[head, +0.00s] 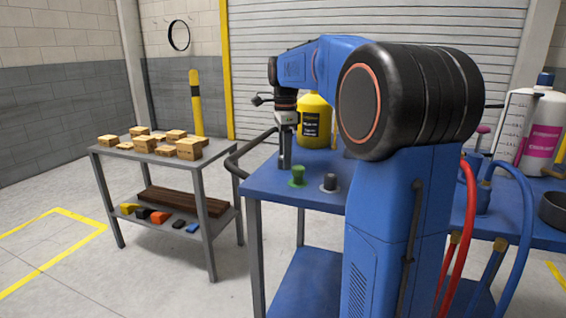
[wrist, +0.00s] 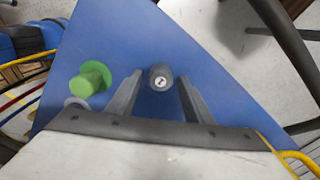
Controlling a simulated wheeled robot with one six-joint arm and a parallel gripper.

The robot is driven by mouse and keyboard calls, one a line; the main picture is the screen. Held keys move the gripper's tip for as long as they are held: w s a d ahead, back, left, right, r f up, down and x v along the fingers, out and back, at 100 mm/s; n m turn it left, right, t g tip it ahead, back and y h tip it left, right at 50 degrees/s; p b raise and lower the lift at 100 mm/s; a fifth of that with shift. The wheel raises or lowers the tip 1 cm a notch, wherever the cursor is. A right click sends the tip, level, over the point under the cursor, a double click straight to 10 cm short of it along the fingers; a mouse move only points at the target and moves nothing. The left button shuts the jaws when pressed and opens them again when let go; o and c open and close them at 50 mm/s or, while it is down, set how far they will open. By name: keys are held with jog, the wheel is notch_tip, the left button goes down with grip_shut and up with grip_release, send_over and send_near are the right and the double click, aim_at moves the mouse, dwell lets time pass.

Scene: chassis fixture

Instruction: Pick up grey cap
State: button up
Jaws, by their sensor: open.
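A grey cap (head: 330,182) with a dark knob and a pale flange stands on the blue table, right of a green cap (head: 297,176) in the head view. My gripper (head: 284,164) is above the table, left of both caps in that view. In the wrist view my gripper (wrist: 159,84) is open, with a grey cylinder (wrist: 160,74) bearing a round white mark between its fingers. I cannot tell whether they touch it. The green cap (wrist: 92,78) lies left of the fingers. A pale grey flange (wrist: 75,103) beside it is mostly hidden by my gripper body.
The blue table (head: 270,183) has a dark handle (head: 250,150) at its left edge. A yellow bottle (head: 314,122) stands behind the caps. A grey shelf (head: 205,163) with several boxes is at the left. A white jug (head: 544,125) stands at the right.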

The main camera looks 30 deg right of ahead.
grip_shut()
dwell(0.3)
notch_tip(320, 180, up, 10)
dwell(0.5)
dwell(0.6)
